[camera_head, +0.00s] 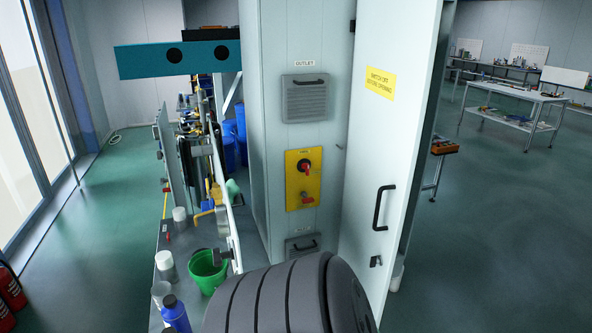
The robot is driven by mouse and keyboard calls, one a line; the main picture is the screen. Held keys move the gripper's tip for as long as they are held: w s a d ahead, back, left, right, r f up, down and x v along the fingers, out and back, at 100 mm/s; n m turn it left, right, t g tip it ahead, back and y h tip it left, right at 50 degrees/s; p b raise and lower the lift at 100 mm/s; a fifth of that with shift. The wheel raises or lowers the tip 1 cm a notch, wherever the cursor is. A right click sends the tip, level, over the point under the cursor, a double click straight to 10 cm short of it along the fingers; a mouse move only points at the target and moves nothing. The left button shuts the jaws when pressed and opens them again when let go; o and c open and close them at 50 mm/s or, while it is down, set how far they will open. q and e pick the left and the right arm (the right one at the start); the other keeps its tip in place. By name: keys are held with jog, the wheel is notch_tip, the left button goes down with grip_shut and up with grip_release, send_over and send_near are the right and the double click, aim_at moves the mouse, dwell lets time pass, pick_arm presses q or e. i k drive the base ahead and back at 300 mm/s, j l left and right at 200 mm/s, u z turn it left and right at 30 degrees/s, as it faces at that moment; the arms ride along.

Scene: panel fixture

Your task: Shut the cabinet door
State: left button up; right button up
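The tall pale grey cabinet (308,145) stands upright in the middle. Its visible face carries vents and a yellow plate (300,180) with a red knob. The cabinet door (385,135) is the pale panel to the right of that face. It appears to stand open, its free edge at the right toward me, with a dark strip behind that edge. It has a yellow warning label (380,83), a black handle (383,207) and a small dark latch piece (375,261) below. The opening behind the door is hidden, and so is the cabinet's lower front. Neither gripper shows.
Left of the cabinet is a cluttered grey bench (205,235) with a green bucket (207,270), a blue bottle (175,313) and white cups. A teal beam (140,60) crosses above. Red extinguishers (10,290) stand at far left.

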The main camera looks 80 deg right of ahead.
aim_at(396, 41)
jog(key=l+z, duration=0.15)
jog(key=z, duration=1.95)
jog(key=i+l+z, duration=0.1)
jog(key=z, duration=0.3)
jog(key=i+l+z, duration=0.1)
jog(key=z, duration=0.25)
jog(key=i+z, duration=0.15)
jog(key=z, duration=0.25)
